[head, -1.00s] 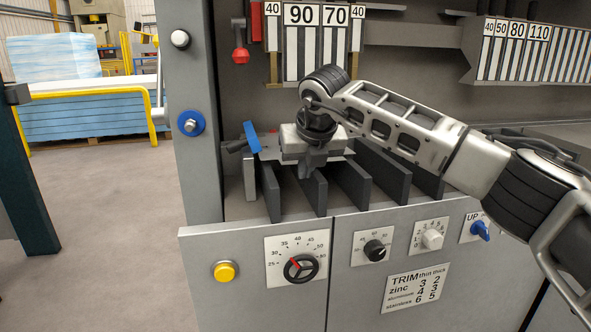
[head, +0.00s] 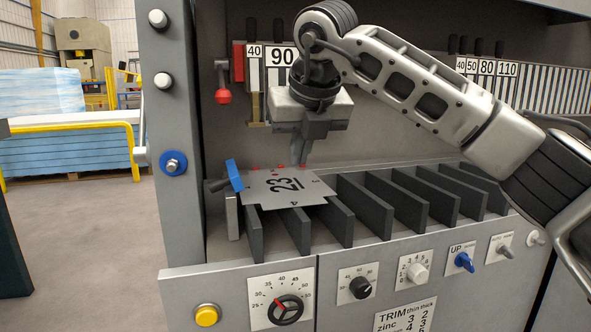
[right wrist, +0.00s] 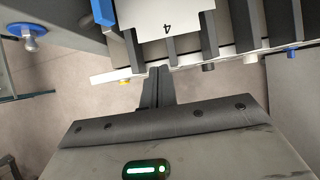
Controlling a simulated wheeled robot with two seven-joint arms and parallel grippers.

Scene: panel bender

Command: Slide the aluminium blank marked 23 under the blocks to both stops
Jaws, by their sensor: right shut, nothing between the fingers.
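The aluminium blank marked 23 (head: 285,188) lies flat on the dark support slats, its left edge beside a blue stop (head: 234,175). Small red marks show along its far edge. My right gripper (head: 300,163) is shut and empty, pointing down by the blank's far right edge in the head view. It looks apart from the blank. My left gripper is not in view.
Bare slats (head: 405,205) continue to the right. The front panel carries a dial (head: 285,309), a yellow button (head: 207,315), knobs and a blue UP switch (head: 461,260). A grey post (head: 170,110) with a blue-ringed bolt stands at the left. More numbered blocks (head: 487,68) hang at the right.

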